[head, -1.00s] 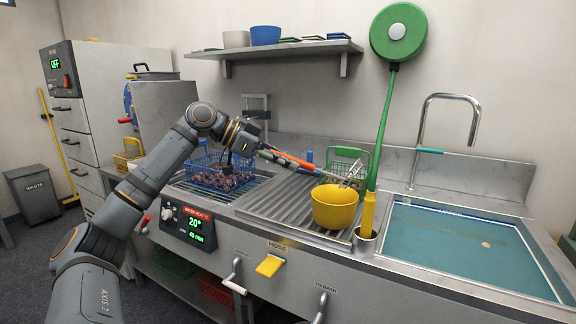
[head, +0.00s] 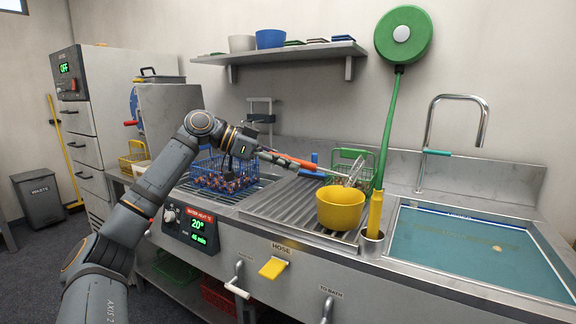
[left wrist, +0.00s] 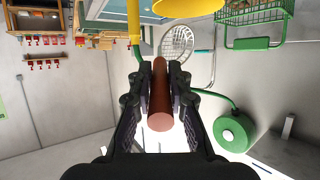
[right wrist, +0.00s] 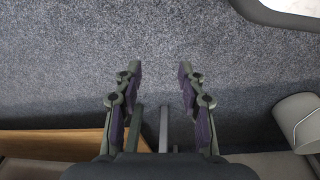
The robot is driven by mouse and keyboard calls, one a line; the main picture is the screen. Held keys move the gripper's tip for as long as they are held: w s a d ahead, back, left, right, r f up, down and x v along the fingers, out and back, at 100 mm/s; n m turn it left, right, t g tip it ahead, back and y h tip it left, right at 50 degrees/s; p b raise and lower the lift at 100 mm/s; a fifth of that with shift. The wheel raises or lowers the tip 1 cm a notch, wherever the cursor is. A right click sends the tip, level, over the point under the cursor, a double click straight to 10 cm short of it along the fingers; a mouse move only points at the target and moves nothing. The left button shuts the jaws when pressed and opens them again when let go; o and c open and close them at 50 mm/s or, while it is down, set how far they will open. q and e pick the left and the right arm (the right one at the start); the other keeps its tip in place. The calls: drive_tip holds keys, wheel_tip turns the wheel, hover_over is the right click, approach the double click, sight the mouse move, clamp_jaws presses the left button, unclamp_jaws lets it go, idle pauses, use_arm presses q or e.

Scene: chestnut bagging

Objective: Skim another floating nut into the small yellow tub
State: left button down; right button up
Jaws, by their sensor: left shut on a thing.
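My left gripper (head: 258,155) is shut on the handle of the skimmer; in the left wrist view the brown handle (left wrist: 160,95) lies between its fingers. The skimmer's wire head (head: 354,173) is behind and just above the rim of the small yellow tub (head: 340,211); I cannot tell whether it touches the tub or holds a nut. The tub stands on the ribbed drainboard, its inside mostly hidden. One pale nut (head: 497,248) floats in the water basin (head: 440,245) at the right. My right gripper (right wrist: 155,85) is open and empty above the grey floor.
A blue basket (head: 215,178) of chestnuts is left of the drainboard. A green basket (head: 345,160) stands behind the skimmer. The green hose with its yellow nozzle (head: 375,215) rises between tub and basin. A tap (head: 455,125) arches behind the basin.

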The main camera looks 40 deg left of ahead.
use_arm(q)
drive_tip(key=shift+s+a+f+h+b, duration=0.1)
drive_tip(key=shift+a+f+h+b, duration=0.15)
drive_tip(key=shift+b, duration=0.2)
use_arm(e)
drive_tip(key=shift+w+a+r, duration=0.15)
drive_tip(key=shift+r, duration=0.35)
drive_tip(key=shift+w+a+r, duration=0.15)
drive_tip(key=shift+w+r, duration=0.05)
drive_tip(key=shift+r, duration=0.35)
drive_tip(key=shift+w+a+r, duration=0.15)
drive_tip(key=shift+r, duration=0.35)
use_arm(q)
drive_tip(key=shift+r, duration=0.15)
